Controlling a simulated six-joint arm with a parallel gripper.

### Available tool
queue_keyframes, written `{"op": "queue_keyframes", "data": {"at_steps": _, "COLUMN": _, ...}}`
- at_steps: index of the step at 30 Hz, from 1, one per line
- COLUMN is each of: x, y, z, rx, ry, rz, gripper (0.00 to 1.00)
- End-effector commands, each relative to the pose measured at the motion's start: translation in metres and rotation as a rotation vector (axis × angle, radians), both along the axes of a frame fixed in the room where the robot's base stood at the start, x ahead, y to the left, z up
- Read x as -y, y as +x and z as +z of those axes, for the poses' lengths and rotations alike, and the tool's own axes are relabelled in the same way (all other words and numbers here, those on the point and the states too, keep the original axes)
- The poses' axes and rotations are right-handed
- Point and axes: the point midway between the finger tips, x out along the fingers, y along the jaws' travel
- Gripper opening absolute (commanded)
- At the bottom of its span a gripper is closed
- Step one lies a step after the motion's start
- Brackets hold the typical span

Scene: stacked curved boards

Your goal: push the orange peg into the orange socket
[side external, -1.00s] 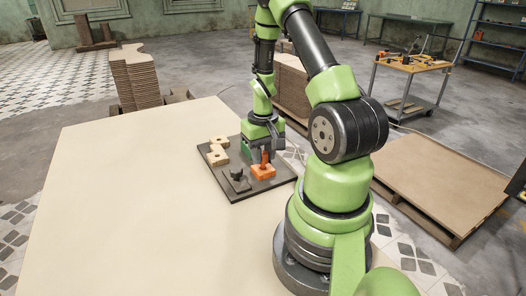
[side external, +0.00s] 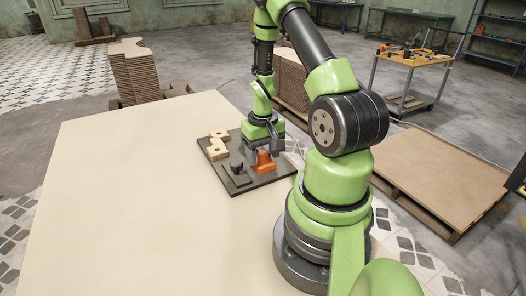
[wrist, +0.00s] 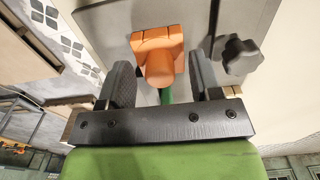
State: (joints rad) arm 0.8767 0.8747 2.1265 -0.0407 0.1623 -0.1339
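The orange socket (side external: 264,168) is a block on the dark board. It also shows at the top of the wrist view (wrist: 150,40). The orange peg (wrist: 160,71) has a rounded end facing the wrist camera and stands in line with the socket. In the side view the peg (side external: 263,156) is a short stub above the block; how deep it sits cannot be told. My gripper (wrist: 160,64) is over the peg, its dark fingers apart on either side with gaps between them and the peg. It also shows in the side view (side external: 264,148).
A dark knob (wrist: 241,54) stands right of the right finger in the wrist view. On the dark board (side external: 262,190), pale wooden pieces (side external: 217,150) and a dark knobbed piece (side external: 237,172) stand left of the socket.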

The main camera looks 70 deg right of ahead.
Motion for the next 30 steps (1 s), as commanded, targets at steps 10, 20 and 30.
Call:
{"op": "queue_keyframes", "data": {"at_steps": 10, "x": 0.001, "y": 0.000, "z": 0.006, "rx": 0.002, "ry": -0.002, "rz": 0.000, "gripper": 0.58}}
{"op": "queue_keyframes", "data": {"at_steps": 20, "x": 0.001, "y": 0.001, "z": 0.061, "rx": 0.004, "ry": -0.006, "rz": 0.000, "gripper": 0.58}}
{"op": "queue_keyframes", "data": {"at_steps": 30, "x": 0.000, "y": 0.000, "z": 0.098, "rx": 0.001, "ry": -0.001, "rz": 0.000, "gripper": 0.58}}
